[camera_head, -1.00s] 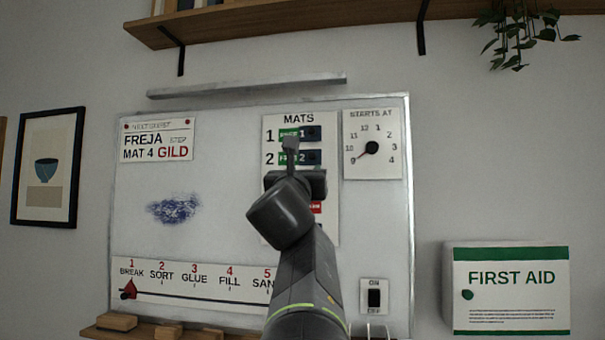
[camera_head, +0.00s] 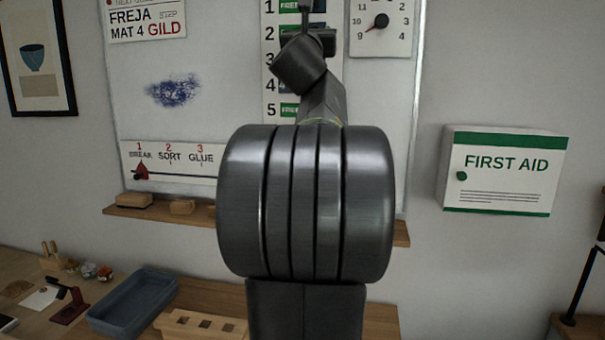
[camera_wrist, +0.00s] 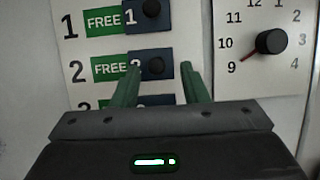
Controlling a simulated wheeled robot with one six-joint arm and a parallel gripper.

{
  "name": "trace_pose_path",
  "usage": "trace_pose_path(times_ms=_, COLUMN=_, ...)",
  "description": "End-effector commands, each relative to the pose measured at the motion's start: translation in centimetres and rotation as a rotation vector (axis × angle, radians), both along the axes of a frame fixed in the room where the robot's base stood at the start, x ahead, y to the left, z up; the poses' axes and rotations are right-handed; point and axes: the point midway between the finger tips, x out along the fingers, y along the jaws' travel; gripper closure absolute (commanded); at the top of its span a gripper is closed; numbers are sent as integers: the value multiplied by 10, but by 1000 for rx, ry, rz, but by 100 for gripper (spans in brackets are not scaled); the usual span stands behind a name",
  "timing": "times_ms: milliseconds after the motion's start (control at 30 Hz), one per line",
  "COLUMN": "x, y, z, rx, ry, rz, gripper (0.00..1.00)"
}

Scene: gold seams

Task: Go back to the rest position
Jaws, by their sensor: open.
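My gripper (camera_wrist: 158,85) is open and empty in the wrist view, its two green fingers apart in front of the mats panel. Row 2 of the panel, with a green FREE sign (camera_wrist: 108,69) and a dark slider (camera_wrist: 152,68), shows around and between the fingers. In the head view my gripper (camera_head: 305,22) is small and dark near the top edge, in front of the mats panel (camera_head: 272,100). My arm hides part of the panel and the whiteboard. I cannot tell whether the fingers touch the panel.
The dial (camera_head: 381,22) is right of the panel. A step strip with a red pointer (camera_head: 141,172) is at the board's lower left, above a wooden ledge (camera_head: 150,211). A first aid box (camera_head: 503,170) hangs at right. A blue-grey tray (camera_head: 133,300) stands on the bench.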

Motion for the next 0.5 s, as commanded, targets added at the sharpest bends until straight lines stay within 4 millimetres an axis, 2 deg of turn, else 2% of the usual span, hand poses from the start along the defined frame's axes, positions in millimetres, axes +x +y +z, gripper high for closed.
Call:
trace_pose_path(times_ms=100, x=15, y=-3, z=8, rx=-2, ry=1, rz=-1, gripper=60)
trace_pose_path(times_ms=233, x=23, y=-5, z=11, rx=-1, ry=1, rz=0, gripper=60)
trace_pose_path(times_ms=500, x=24, y=-2, z=10, rx=0, ry=0, rz=0, gripper=60)
